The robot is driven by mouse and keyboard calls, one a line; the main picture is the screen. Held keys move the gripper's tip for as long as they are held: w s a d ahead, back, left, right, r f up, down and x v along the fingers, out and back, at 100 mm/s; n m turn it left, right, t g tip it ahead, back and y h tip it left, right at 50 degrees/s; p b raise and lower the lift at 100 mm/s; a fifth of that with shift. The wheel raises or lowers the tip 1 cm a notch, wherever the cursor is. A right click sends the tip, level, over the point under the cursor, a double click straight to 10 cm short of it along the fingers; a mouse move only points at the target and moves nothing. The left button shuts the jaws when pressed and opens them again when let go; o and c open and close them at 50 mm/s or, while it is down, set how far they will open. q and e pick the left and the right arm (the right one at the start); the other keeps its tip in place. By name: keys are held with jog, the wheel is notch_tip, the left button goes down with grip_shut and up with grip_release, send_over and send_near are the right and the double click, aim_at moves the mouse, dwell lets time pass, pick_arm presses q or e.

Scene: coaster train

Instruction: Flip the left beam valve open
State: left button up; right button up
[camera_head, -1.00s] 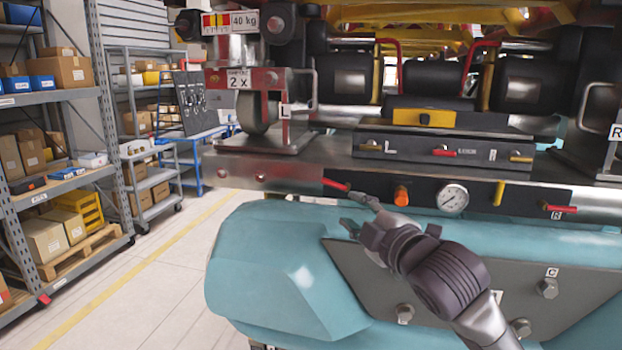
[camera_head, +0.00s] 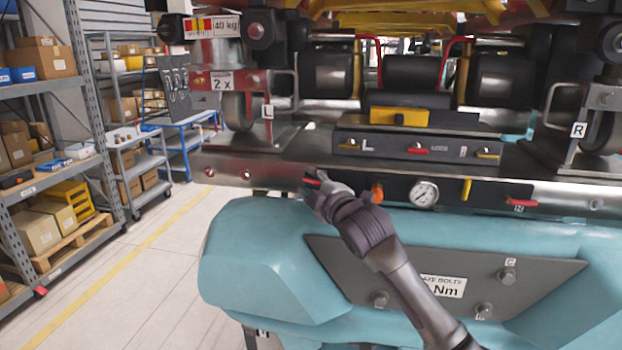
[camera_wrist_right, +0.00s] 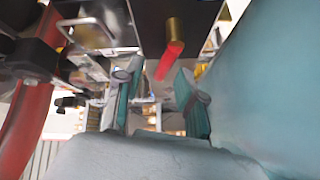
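The left beam valve is a red lever at the left end of the black panel under the steel beam. In the head view only a bit of its red handle (camera_head: 312,182) shows; my right gripper hides the rest. In the right wrist view the red handle (camera_wrist_right: 170,61) hangs from a brass stem. My right gripper (camera_head: 314,189) is at the valve. In the right wrist view its two fingers (camera_wrist_right: 157,88) are apart, with the handle in the gap between them; I cannot tell whether either finger touches it. My left gripper is not in view.
The panel also holds an orange knob (camera_head: 377,194), a pressure gauge (camera_head: 424,194), a yellow lever (camera_head: 466,190) and another red lever (camera_head: 521,202) at the right. A teal body (camera_head: 250,250) bulges out below. Shelves (camera_head: 50,85) and open floor lie left.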

jog(key=shift+w+a, duration=0.1)
jog(key=shift+c, duration=0.3)
jog(key=c, duration=0.5)
grip_shut()
jog(key=shift+f+n+g, duration=0.2)
jog(key=shift+n+g, duration=0.3)
jog(key=shift+n, duration=0.2)
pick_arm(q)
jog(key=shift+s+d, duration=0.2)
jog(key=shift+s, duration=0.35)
pick_arm(e)
jog(key=shift+f+n+g+h, duration=0.35)
jog(key=shift+n+g+h, duration=0.05)
jog(key=shift+n+h, duration=0.1)
jog(key=o, duration=0.5)
grip_release()
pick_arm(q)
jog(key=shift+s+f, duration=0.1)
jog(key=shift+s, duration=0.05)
pick_arm(e)
jog(key=shift+o, duration=0.3)
